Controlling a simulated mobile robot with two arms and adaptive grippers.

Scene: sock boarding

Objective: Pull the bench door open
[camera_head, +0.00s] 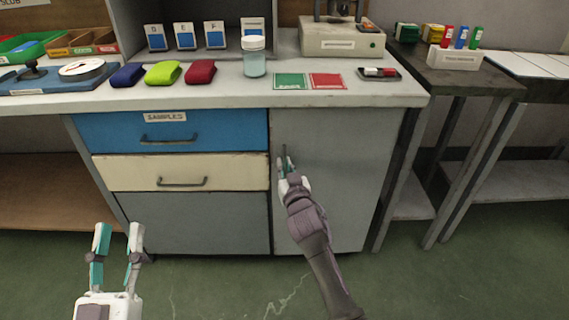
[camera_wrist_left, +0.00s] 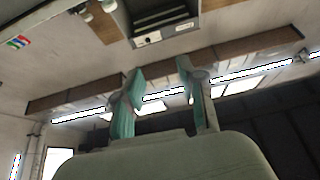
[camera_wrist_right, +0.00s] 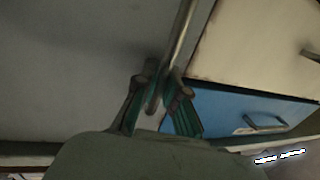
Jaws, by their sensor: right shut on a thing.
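The grey bench door (camera_head: 345,190) is on the right part of the bench, beside the drawers, and looks flush with the bench front. Its upright metal handle (camera_head: 284,153) is near the door's left edge. My right gripper (camera_head: 287,168) is shut on this handle. In the right wrist view the handle bar (camera_wrist_right: 184,28) runs between the fingers of the right gripper (camera_wrist_right: 163,85). The door (camera_wrist_right: 70,75) fills the left of that view. My left gripper (camera_head: 119,228) is open and empty, low in front of the drawers, apart from the bench.
A blue drawer (camera_head: 220,130) and a cream drawer (camera_head: 120,172) with bar handles are left of the door. A jar (camera_head: 254,58), coloured rolled socks (camera_head: 163,73) and cards stand on the bench top. A dark side table (camera_head: 455,78) stands to the right. The floor in front is clear.

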